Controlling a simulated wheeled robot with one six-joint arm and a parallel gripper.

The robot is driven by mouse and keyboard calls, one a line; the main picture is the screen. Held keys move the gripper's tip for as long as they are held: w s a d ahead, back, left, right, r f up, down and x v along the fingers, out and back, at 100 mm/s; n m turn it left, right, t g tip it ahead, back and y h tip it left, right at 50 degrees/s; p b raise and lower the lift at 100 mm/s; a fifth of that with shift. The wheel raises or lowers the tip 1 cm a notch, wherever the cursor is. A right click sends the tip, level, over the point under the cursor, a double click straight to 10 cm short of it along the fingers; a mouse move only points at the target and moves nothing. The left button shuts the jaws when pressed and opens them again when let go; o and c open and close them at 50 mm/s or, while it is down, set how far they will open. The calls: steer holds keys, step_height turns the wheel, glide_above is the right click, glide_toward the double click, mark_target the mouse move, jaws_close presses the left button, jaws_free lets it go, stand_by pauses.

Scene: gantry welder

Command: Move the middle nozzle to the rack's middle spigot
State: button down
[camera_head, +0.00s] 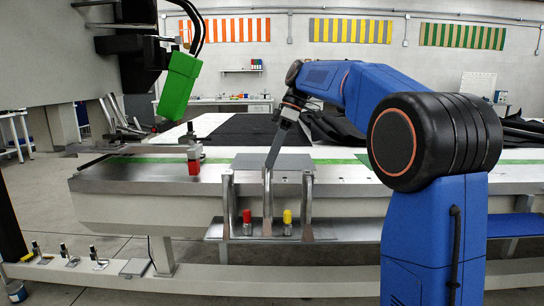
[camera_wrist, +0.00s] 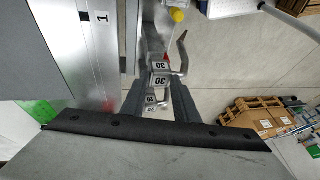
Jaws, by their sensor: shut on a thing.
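My gripper (camera_head: 269,165) points down at the table's front edge, at the top of the middle one of three upright metal pieces. It is shut on this middle piece, which I take as the middle nozzle (camera_head: 267,198). Its grip is partly hidden. The other two uprights stand to the left (camera_head: 227,200) and right (camera_head: 307,200). A low shelf, apparently the rack (camera_head: 332,233), lies below them. On it stand a red-capped metal post (camera_head: 247,224) and a yellow-capped one (camera_head: 288,224).
The long steel table (camera_head: 130,184) lies behind the shelf. A green torch body (camera_head: 180,85) hangs from the gantry. Several small clamps (camera_head: 68,255) stand low at left. A wooden pallet (camera_wrist: 258,118) shows right.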

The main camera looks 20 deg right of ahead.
steer(key=shift+f, duration=0.95)
steer(key=c, duration=1.3)
jaws_free()
